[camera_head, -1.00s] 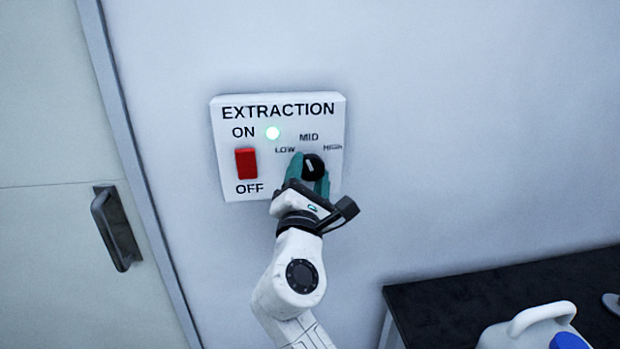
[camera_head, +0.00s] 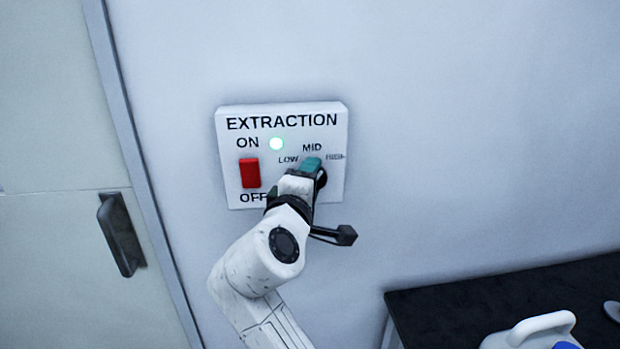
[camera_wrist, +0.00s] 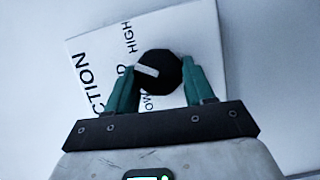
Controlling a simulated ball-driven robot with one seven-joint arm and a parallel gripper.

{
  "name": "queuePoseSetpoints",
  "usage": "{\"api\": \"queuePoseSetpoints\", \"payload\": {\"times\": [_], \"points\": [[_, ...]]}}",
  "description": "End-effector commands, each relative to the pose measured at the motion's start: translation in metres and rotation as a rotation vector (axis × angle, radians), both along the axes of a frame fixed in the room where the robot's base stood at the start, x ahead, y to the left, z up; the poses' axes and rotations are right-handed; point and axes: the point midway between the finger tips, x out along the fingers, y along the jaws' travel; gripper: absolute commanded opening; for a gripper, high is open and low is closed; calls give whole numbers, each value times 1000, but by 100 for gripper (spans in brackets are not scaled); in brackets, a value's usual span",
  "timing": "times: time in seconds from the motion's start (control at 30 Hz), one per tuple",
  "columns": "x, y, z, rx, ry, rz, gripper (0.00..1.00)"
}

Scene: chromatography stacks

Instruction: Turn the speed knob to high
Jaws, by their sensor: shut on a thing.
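The speed knob is a round black dial with a white mark, on a white panel (camera_head: 335,115) labelled EXTRACTION. In the wrist view the knob (camera_wrist: 165,75) sits between the two green fingers of my gripper (camera_wrist: 160,78), which is shut on it. The white mark points roughly toward the MID label. In the head view my gripper (camera_head: 312,168) is at the panel's lower right and hides most of the knob. LOW, MID and HIGH labels show above it, LOW at left and HIGH at right.
A door with a dark handle (camera_head: 121,234) is at far left. A black table (camera_head: 480,300) with a white jug (camera_head: 540,328) is at lower right.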

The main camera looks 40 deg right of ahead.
Motion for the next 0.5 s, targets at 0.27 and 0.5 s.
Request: {"api": "queuePoseSetpoints", "payload": {"times": [0.27,0.5], "points": [[0,0,3,197,-130,0,22],[-1,-1,3,318,-209,-1,22]]}}
